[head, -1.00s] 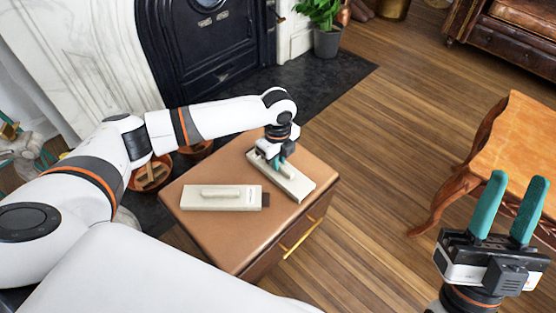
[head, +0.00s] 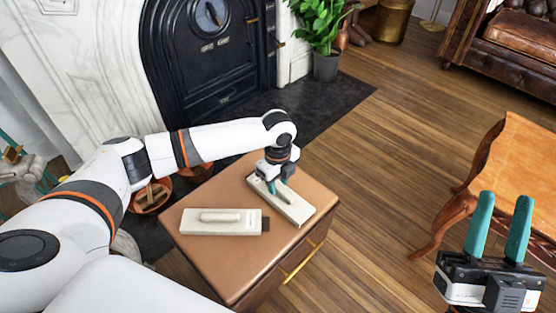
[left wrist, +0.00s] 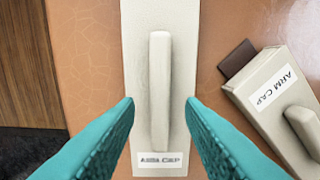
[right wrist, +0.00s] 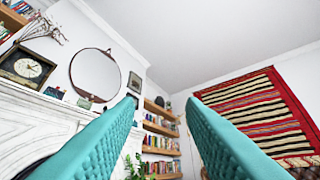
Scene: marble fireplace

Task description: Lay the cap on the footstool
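Two cream arm caps with raised bar handles lie on the brown-topped cabinet (head: 235,275). One cap (head: 295,210) is under my left gripper (head: 273,188); it also shows in the left wrist view (left wrist: 160,20), labelled ARM CAP. My left gripper is open, its fingers on either side of the bar handle (left wrist: 160,90) with gaps showing. The other cap (head: 190,222), with a dark brown piece at its end, lies to the left. An orange-brown piece of furniture with curved legs (head: 535,150), perhaps the footstool, stands at right. My right gripper (head: 500,222) is open and empty before it.
A brown leather sofa (head: 515,50) stands at the back right. A potted plant (head: 325,65) and a black fireplace (head: 210,60) with marble surround are behind the cabinet. Wooden floor (head: 390,150) lies clear between cabinet and orange-brown furniture.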

